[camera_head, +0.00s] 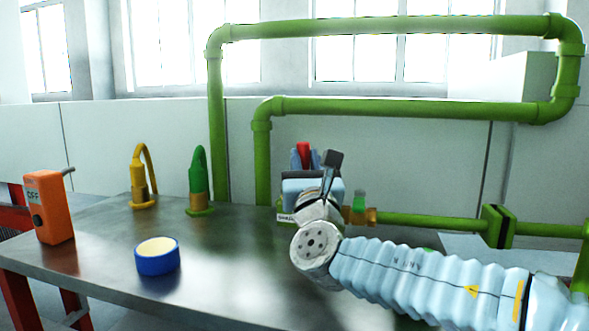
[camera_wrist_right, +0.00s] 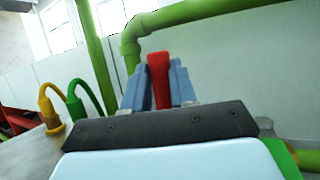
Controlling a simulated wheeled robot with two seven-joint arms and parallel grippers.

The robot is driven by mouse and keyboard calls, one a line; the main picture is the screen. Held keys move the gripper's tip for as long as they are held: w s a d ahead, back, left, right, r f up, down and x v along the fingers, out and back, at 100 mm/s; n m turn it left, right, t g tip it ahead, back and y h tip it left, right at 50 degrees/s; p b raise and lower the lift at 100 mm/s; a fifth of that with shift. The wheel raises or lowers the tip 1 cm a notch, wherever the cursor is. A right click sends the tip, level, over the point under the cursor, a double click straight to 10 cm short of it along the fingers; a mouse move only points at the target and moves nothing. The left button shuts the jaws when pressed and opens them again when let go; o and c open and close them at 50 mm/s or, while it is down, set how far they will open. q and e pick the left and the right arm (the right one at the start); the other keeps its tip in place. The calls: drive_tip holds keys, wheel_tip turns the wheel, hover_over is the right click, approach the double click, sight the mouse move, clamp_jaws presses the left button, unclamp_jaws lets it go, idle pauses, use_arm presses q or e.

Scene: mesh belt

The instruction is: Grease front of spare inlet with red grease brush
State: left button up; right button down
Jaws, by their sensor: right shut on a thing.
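My right gripper (camera_head: 304,156) is above the back of the workbench, its blue fingers shut on a red object, likely the red grease brush (camera_head: 303,149). In the right wrist view the brush (camera_wrist_right: 160,80) stands between the two blue fingers of the gripper (camera_wrist_right: 160,82); its bristle end cannot be made out. I cannot identify the spare inlet for sure. A small white label (camera_head: 286,218) shows below the gripper, its text too small to read surely, and my wrist hides what is behind it. My left gripper is not in view.
A blue tin with a pale yellow top (camera_head: 157,262) stands on the metal bench (camera_head: 90,262). Yellow (camera_head: 143,180) and green (camera_head: 198,184) fittings with curved hoses stand behind. An orange OFF box (camera_head: 48,208) is at left. Green pipes (camera_head: 400,108) run behind; a brass-and-green valve (camera_head: 359,208) sits right.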

drive_tip(key=shift+f, duration=0.15)
drive_tip(key=w+a, duration=0.2)
drive_tip(key=a, duration=0.3)
drive_tip(key=shift+a, duration=0.4)
wheel_tip(320, 180, up, 6)
drive_tip(key=p, duration=0.4)
drive_tip(key=shift+p, duration=0.3)
drive_tip(key=shift+s, duration=0.1)
wheel_tip(320, 180, up, 3)
drive_tip(key=shift+r+p, duration=0.1)
drive_tip(key=shift+p, duration=0.9)
